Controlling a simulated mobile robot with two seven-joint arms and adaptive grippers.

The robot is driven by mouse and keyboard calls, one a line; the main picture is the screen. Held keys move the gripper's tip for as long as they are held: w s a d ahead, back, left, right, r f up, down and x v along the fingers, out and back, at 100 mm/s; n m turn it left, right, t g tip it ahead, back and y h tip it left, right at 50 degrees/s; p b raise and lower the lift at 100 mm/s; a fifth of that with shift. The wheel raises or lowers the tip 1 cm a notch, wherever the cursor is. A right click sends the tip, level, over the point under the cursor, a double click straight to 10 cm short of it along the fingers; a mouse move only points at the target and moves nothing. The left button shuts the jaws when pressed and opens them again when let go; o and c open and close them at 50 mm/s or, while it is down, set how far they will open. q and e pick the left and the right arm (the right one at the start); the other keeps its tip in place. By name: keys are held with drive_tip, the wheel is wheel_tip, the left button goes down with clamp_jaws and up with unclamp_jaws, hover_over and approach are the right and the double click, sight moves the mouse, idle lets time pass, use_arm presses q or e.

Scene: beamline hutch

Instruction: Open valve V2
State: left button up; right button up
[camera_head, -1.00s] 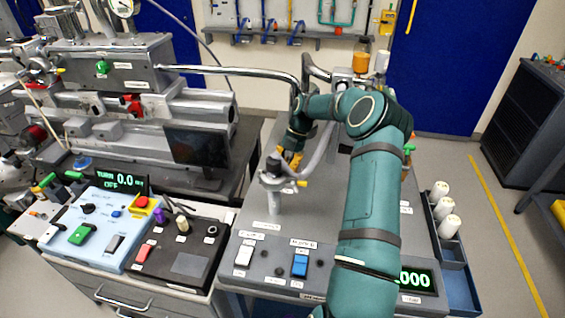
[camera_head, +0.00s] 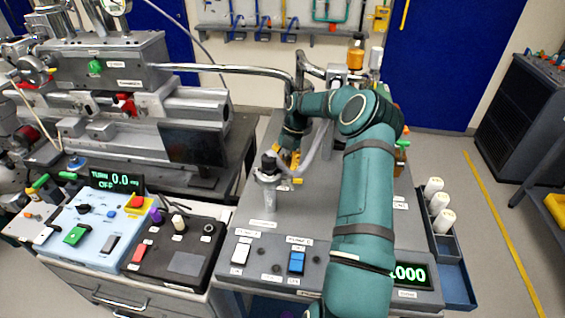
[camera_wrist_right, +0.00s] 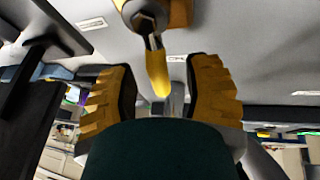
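A grey post valve with a dark top (camera_head: 268,178) stands on the grey bench, with a short yellow-tipped lever (camera_head: 297,181) pointing right. I cannot read its label, so I cannot tell whether it is V2. My right gripper (camera_head: 288,157) is just behind the valve, pointing down, with yellow fingers. In the right wrist view the gripper (camera_wrist_right: 162,98) is open, and the yellow lever tip (camera_wrist_right: 158,75) lies between its fingers, with gaps on both sides. A green-handled fitting (camera_head: 402,143) shows partly behind my right arm. My left gripper is out of view.
A curved metal pipe (camera_head: 240,69) runs behind the gripper. A panel with a white switch (camera_head: 240,254) and a blue switch (camera_head: 297,261) is at the bench front. A dark monitor (camera_head: 193,144) stands left. White bottles (camera_head: 440,201) sit in a blue rack at right.

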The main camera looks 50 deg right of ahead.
drive_tip(key=shift+r, duration=0.1)
drive_tip(key=shift+v, duration=3.7)
